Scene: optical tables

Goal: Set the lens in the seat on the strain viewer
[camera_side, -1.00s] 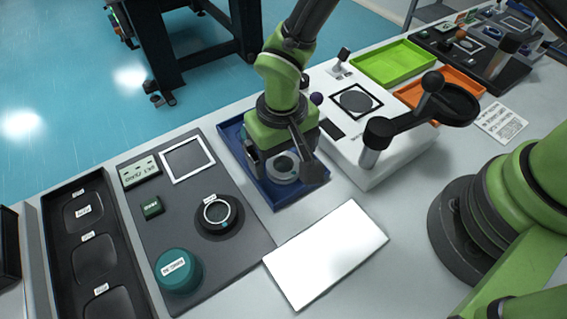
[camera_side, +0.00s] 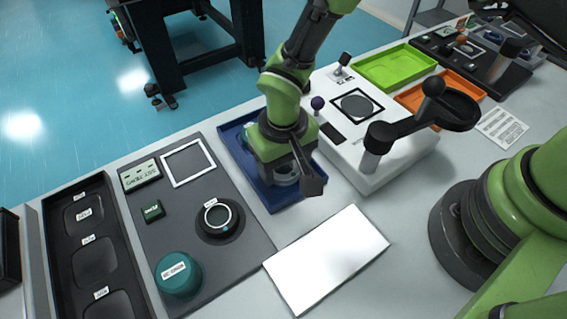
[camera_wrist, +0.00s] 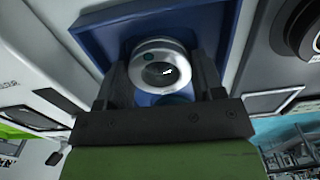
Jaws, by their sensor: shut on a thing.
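The lens (camera_wrist: 162,72), a clear disc in a silver ring with a green dot, sits between my two fingers in the wrist view. My gripper (camera_wrist: 160,80) is shut on it, low in the blue tray (camera_wrist: 98,45). In the side view my gripper (camera_side: 285,180) hides most of the lens. The strain viewer (camera_side: 385,165) is the white box to the right of the tray. Its top has a dark round disc (camera_side: 357,104) in a square black-and-white frame. I cannot tell whether the lens touches the tray floor.
A black swing arm with a ring (camera_side: 455,104) stands over the viewer's front right. Green (camera_side: 394,66) and orange (camera_side: 440,96) trays lie behind it. A dark panel (camera_side: 215,265) with a round black mount (camera_side: 219,218) lies left. A bright white plate (camera_side: 326,258) lies in front.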

